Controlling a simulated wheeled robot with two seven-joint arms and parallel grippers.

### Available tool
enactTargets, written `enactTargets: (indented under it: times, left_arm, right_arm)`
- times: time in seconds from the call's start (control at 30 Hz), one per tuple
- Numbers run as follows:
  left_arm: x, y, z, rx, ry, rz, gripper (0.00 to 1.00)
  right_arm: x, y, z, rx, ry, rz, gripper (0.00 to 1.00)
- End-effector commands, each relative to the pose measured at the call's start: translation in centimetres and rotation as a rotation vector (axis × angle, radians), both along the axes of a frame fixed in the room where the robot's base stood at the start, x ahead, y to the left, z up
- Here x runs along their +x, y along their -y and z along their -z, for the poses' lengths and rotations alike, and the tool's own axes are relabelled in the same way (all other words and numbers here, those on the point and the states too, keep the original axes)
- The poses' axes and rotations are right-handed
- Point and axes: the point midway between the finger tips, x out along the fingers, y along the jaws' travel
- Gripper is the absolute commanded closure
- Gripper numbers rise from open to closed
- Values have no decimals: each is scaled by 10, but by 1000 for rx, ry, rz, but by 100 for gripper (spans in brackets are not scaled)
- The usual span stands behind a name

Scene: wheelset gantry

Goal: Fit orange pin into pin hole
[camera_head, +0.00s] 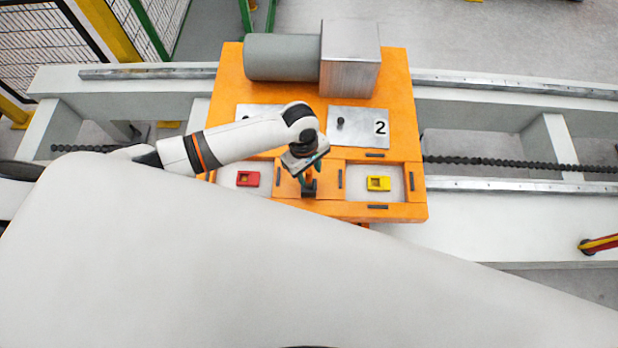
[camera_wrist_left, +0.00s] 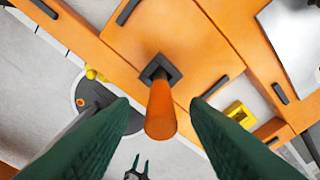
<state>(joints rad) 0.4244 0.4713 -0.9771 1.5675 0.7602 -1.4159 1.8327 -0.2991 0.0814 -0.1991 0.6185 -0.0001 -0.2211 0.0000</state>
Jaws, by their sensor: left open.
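The orange pin (camera_wrist_left: 160,112) stands up out of a black square collar (camera_wrist_left: 147,74) on the orange fixture top in the left wrist view. How deep it sits cannot be told. My left gripper (camera_wrist_left: 160,106) is open, with its green fingers on either side of the pin and gaps showing. In the head view my left gripper (camera_head: 308,183) is over the front middle of the fixture (camera_head: 418,160) and mostly hides the pin. A small dark green two-pronged shape (camera_wrist_left: 138,168), perhaps my right gripper, shows at the bottom of the left wrist view.
A red block (camera_head: 248,179) and a yellow block (camera_head: 378,184) lie in pale recesses beside my gripper. Behind are metal plates, one marked 2 (camera_head: 358,128), and a grey cylinder (camera_head: 282,57) with a metal block (camera_head: 350,60). Rails (camera_head: 520,187) run along both sides.

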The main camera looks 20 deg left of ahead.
Motion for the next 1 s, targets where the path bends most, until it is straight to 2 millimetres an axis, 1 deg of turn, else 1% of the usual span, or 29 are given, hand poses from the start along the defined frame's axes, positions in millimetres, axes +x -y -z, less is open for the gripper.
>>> enactTargets:
  times: [0.03, 0.07, 0.1, 0.2, 0.3, 0.5, 0.67, 0.7, 0.77, 1.0]
  left_arm:
    - [1, -1, 7, 2, -3, -1, 58]
    - [1, -1, 11, 2, -3, 0, 58]
    - [0, 0, 18, 0, -2, 0, 58]
    - [0, 2, 28, 0, -1, 1, 58]
    - [0, 2, 33, -1, 1, 1, 58]
    - [0, 2, 33, -1, 1, 1, 58]
    - [0, 2, 33, -1, 1, 1, 84]
    - [0, 2, 33, -1, 1, 1, 91]
    - [-1, 2, 33, -1, 1, 1, 100]
    - [0, 2, 32, -1, 2, 1, 100]
  right_arm:
    - [6, 0, -3, 1, 11, 1, 53]
    - [9, 0, -4, 1, 14, 1, 53]
    - [10, -1, -3, 2, 16, 1, 53]
    - [9, 0, -3, 1, 15, 1, 53]
    - [7, 0, -3, 2, 12, 1, 53]
    - [0, 0, -3, 1, 3, 1, 53]
    - [-2, 0, -3, 1, -1, 0, 53]
    - [-2, 0, -3, 1, -1, 0, 53]
    - [-2, 0, -3, 1, -1, 0, 53]
    - [-2, -1, -3, 2, -1, -1, 53]
